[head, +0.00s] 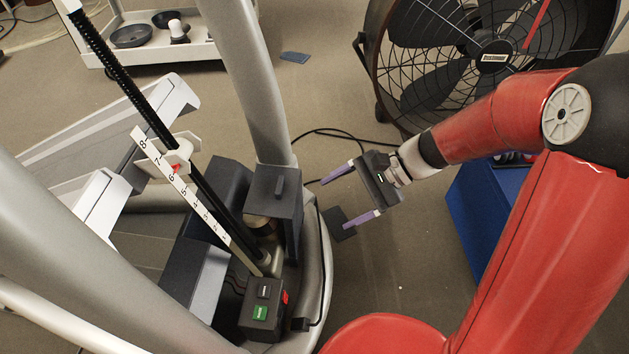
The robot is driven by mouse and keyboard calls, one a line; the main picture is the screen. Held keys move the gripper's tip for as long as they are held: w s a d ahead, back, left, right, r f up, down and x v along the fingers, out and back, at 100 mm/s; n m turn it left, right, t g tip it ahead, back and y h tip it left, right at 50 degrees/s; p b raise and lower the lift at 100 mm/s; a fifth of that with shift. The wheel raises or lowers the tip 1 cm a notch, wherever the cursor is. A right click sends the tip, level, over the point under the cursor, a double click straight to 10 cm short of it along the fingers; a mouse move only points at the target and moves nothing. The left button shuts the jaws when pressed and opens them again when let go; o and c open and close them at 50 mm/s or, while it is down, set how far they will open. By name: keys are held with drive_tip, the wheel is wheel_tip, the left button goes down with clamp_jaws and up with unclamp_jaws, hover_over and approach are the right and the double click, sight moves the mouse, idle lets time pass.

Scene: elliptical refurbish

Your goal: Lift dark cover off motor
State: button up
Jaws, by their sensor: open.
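The dark grey box-shaped cover (288,217) has a small raised handle on top and stands upright in the elliptical machine's base. Part of a brass-coloured cylinder, apparently the motor (262,228), shows at its lower left; the rest is hidden. My gripper (335,204) has two purple fingers spread apart with nothing between them. It appears just to the right of the cover, with its fingers pointing left toward it. I see a gap between the fingers and the cover; their exact height difference is hard to tell.
A grey upright post (262,100) rises just behind the cover. A numbered rail (185,190) slants up to its left, and a control box (262,312) with a green button sits in front. A large fan (480,60) and a blue box (472,215) stand to the right.

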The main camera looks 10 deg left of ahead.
sight(283, 186)
drive_tip(key=w+a+f+m+t+y, duration=0.2)
drive_tip(key=w+a+f+m+y, duration=0.5)
drive_tip(key=a+f+m+y, duration=0.15)
drive_tip(key=shift+m+h, duration=0.25)
drive_tip(key=shift+m, duration=0.2)
drive_tip(key=shift+s+a+f+p, duration=0.1)
drive_tip(key=shift+a+f+p, duration=0.05)
drive_tip(key=shift+a, duration=1.15)
drive_tip(key=shift+s+a+f+p, duration=0.1)
drive_tip(key=shift+s+a+p, duration=0.1)
drive_tip(key=shift+a, duration=1.1)
drive_tip(key=shift+s+a+f+p, duration=0.1)
drive_tip(key=shift+a+f+p, duration=0.05)
drive_tip(key=shift+a, duration=1.15)
drive_tip(key=c, duration=1.6)
drive_tip(key=shift+r, duration=0.2)
drive_tip(key=shift+r+p, duration=1.8)
drive_tip(key=shift+r, duration=2.15)
